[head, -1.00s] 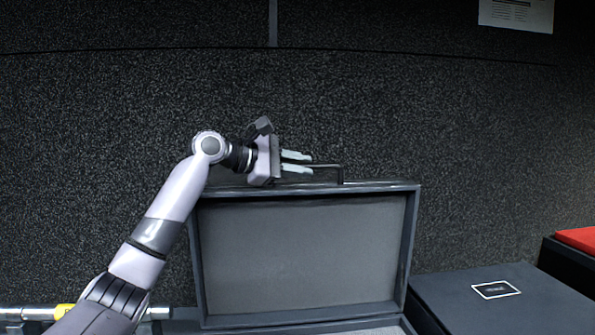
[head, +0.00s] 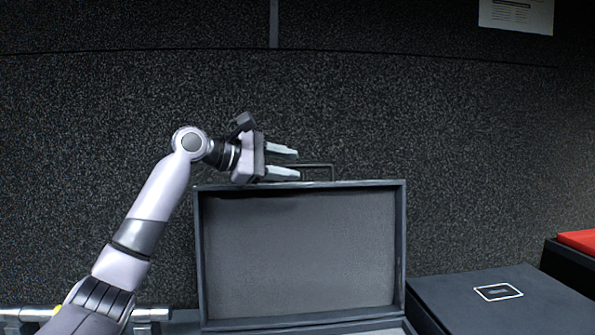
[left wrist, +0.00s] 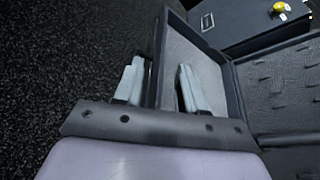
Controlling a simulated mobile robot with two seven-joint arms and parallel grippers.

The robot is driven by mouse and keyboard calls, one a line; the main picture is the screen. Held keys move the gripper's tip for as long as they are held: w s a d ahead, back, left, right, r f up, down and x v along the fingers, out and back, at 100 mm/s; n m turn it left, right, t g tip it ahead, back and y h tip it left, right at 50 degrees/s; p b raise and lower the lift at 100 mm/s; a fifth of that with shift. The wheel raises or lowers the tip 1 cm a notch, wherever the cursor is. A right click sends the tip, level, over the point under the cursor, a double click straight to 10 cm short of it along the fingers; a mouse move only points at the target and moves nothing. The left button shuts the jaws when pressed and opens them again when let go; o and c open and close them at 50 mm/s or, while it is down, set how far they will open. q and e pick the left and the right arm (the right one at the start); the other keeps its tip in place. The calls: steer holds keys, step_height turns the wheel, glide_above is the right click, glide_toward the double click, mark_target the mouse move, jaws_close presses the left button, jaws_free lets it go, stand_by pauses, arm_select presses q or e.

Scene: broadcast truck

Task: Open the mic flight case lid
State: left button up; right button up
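The mic flight case lid (head: 300,255) stands raised, about upright, with its grey inner face toward me. Its thin dark handle (head: 332,172) sticks up from the top edge. My left gripper (head: 299,163) is at the top edge, left of the handle's upright end, with its two pale fingers spread. In the left wrist view the fingers (left wrist: 160,82) stand apart, with the lid's rim (left wrist: 156,65) showing between them. I see nothing clamped. The case's dark interior (left wrist: 285,85) shows at the right there. My right gripper is not in view.
A dark textured wall (head: 480,130) rises behind the lid. A dark case with a white-framed label (head: 498,291) stands to the right, and a red item (head: 578,240) lies beyond it. A silver bar (head: 155,313) runs along the lower left.

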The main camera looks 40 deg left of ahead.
arm_select(q)
steer(key=shift+b+v, duration=0.4)
steer(key=shift+v, duration=1.45)
steer(key=shift+f, duration=0.1)
